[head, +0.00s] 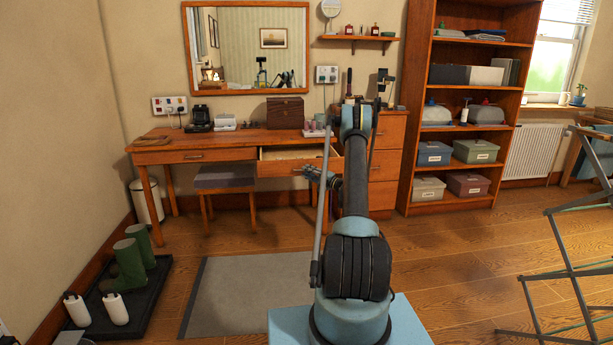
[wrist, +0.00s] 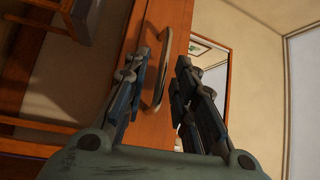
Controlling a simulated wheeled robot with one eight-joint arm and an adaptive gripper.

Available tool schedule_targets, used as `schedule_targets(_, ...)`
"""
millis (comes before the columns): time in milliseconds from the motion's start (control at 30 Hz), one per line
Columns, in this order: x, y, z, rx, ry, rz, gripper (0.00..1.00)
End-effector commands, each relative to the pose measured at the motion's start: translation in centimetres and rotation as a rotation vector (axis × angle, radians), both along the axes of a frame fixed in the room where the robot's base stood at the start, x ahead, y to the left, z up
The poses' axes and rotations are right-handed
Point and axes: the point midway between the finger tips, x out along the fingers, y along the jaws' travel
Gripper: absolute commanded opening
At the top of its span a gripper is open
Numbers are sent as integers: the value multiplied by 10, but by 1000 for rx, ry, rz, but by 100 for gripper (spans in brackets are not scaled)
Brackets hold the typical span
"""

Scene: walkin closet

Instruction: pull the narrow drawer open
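The wooden desk has a drawer at its right end (head: 275,170), which stands partly open with its pale inside showing. My gripper (head: 306,171) is at the front of this drawer, at handle height. In the wrist view, the drawer's curved metal handle (wrist: 158,88) shows between the two fingers of my gripper (wrist: 162,62). The fingers are apart, with a gap between the handle and the right finger; the left finger is close beside the handle. Whether it touches is unclear. My arm hides the drawer's right part in the head view.
A wider drawer (head: 195,156) at the desk's left is shut. A grey-topped stool (head: 224,177) stands beneath the desk, left of the open drawer. A chest of drawers (head: 388,150) stands to the right. A grey mat (head: 235,290) lies on the floor in front.

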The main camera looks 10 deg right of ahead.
Motion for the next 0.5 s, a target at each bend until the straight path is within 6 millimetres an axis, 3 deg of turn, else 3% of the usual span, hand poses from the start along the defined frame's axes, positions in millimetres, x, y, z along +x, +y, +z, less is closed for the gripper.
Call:
schedule_targets(267,-1,10,1,1,-1,11,28)
schedule_targets(500,-14,-4,-2,1,0,9,28)
